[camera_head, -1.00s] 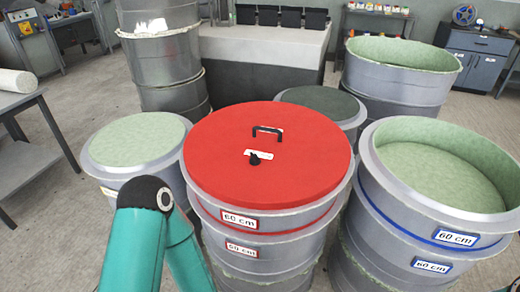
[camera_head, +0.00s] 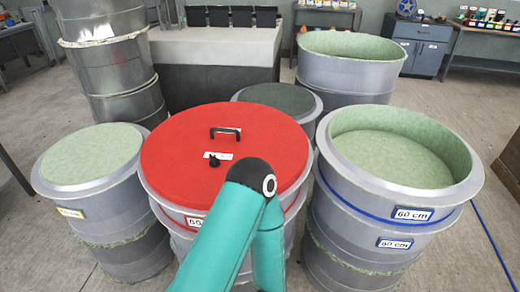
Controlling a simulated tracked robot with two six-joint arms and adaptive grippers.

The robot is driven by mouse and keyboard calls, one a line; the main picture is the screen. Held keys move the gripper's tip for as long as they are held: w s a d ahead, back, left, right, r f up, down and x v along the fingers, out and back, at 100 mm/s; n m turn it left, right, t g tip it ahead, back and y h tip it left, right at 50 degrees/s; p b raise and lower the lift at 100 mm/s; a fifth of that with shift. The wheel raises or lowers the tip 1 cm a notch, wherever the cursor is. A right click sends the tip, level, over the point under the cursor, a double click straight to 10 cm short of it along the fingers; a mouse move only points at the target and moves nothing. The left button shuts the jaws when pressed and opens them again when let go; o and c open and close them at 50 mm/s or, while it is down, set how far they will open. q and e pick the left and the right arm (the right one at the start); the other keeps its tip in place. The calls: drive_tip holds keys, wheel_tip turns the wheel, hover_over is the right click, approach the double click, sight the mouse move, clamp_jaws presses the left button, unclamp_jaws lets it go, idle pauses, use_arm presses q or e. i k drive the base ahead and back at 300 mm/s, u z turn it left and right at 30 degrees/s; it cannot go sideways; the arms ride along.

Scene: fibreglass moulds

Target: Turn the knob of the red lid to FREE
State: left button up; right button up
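The red lid (camera_head: 180,135) lies flat on a grey 60 cm mould (camera_head: 165,214) in the middle of the view. A black bar handle (camera_head: 225,131) stands on it. In front of the handle is a small black knob (camera_head: 214,161) beside a white label plate (camera_head: 221,155). The lettering on the plate is too small to read, so I cannot tell the knob's setting. A teal arm link of mine with a black joint rises from the bottom and hides the lid's front right part. Neither gripper shows.
To the right stands an open mould (camera_head: 345,191) with a blue band and a pale green inside. To the left is a mould with a pale green top (camera_head: 92,152). A dark-topped mould (camera_head: 280,97) and a tall open one (camera_head: 345,72) stand behind.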

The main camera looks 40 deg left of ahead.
sight(213, 162)
drive_tip(key=u, duration=0.7)
drive_tip(key=i, duration=0.15)
drive_tip(key=z, duration=1.7)
drive_tip(key=k, duration=0.5)
drive_tip(key=u, duration=0.4)
drive_tip(key=i, duration=0.1)
drive_tip(key=u, duration=0.9)
drive_tip(key=k, duration=0.25)
drive_tip(key=u, duration=0.6)
